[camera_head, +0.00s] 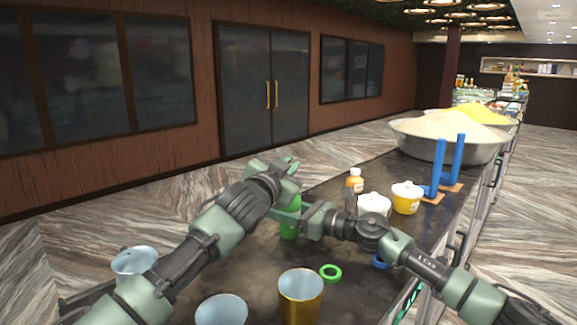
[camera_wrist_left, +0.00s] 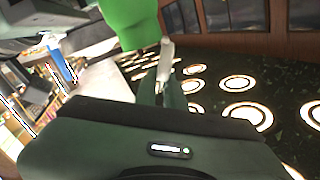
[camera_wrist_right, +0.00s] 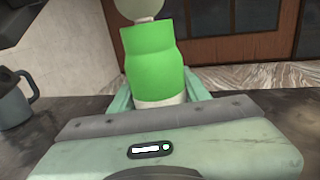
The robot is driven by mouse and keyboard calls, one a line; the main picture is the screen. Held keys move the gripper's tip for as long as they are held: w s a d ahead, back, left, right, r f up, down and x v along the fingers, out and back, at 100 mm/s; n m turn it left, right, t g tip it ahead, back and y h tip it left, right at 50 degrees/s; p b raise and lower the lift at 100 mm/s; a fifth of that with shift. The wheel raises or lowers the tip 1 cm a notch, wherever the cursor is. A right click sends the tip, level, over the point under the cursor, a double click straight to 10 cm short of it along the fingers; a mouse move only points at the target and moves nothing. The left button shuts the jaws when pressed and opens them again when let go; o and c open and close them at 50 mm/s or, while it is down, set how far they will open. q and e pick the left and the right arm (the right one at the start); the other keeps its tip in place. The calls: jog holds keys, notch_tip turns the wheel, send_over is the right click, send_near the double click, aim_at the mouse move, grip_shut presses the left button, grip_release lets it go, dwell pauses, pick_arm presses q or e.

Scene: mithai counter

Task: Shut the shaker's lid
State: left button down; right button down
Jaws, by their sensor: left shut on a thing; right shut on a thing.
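The green shaker (camera_head: 290,229) stands upright over the dark counter (camera_head: 262,262); I cannot tell whether its base touches it. My right gripper (camera_wrist_right: 160,98) is shut around the lower part of the shaker (camera_wrist_right: 160,58). A pale round lid (camera_wrist_right: 138,9) stands up from the shaker's top edge, tilted open, its upper part cut off by the frame. My left gripper (camera_head: 288,170) is above the shaker. In the left wrist view its fingers (camera_wrist_left: 163,85) are shut on the thin pale lid (camera_wrist_left: 166,55), beside the green body (camera_wrist_left: 132,22).
White (camera_head: 374,204) and yellow (camera_head: 406,203) pots, an orange bottle (camera_head: 355,182) and a blue rack (camera_head: 439,165) stand right of the shaker. A large bowl (camera_head: 449,141) is behind.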

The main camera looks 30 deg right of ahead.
pick_arm(q)
jog(key=shift+w+a+f, duration=0.1)
jog(key=shift+f, duration=0.15)
jog(key=c, duration=1.6)
grip_release()
jog(key=shift+c, duration=0.2)
jog(key=shift+r, duration=0.1)
jog(key=v, duration=1.2)
